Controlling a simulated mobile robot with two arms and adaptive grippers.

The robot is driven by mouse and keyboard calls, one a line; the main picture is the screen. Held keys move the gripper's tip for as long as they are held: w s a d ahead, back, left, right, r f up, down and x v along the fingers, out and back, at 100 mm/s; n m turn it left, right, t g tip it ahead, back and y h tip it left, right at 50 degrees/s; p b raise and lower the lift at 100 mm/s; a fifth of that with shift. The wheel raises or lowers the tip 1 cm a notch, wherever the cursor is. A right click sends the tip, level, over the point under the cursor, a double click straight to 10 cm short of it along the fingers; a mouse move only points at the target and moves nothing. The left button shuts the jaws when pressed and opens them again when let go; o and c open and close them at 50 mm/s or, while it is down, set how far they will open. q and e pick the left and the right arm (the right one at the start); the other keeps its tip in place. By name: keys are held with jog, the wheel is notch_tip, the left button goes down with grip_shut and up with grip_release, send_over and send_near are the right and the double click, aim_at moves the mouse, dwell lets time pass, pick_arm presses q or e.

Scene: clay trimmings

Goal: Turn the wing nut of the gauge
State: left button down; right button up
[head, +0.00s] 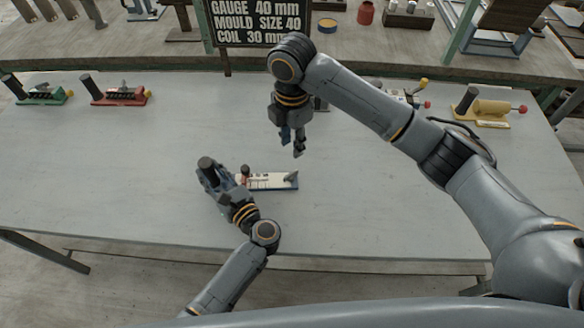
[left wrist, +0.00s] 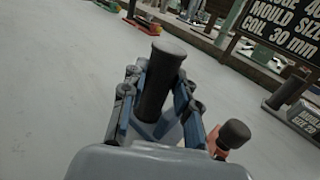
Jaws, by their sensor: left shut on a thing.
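The gauge (head: 268,181) lies on the grey table in the head view, a pale strip with dark marks. A small red part (head: 244,173) is at its left, a dark grey piece (head: 291,179) at its right end; I cannot tell which is the wing nut. My left gripper (head: 208,168) is shut on an upright black handle (left wrist: 160,78) left of the strip. In the left wrist view, a dark knob on an orange-red base (left wrist: 234,137) stands right of the fingers. My right gripper (head: 292,146) points down above and behind the gauge, fingers apart and empty.
A green tool (head: 42,97) and a red tool (head: 118,96) stand at the back left, a yellow one (head: 490,108) at the back right. A black sign (head: 257,22) reads gauge 40 mm, mould size 40, coil 30 mm.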

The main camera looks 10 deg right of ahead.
aim_at(292, 173)
notch_tip(292, 173, down, 12)
jog(key=shift+r, duration=0.2)
grip_shut()
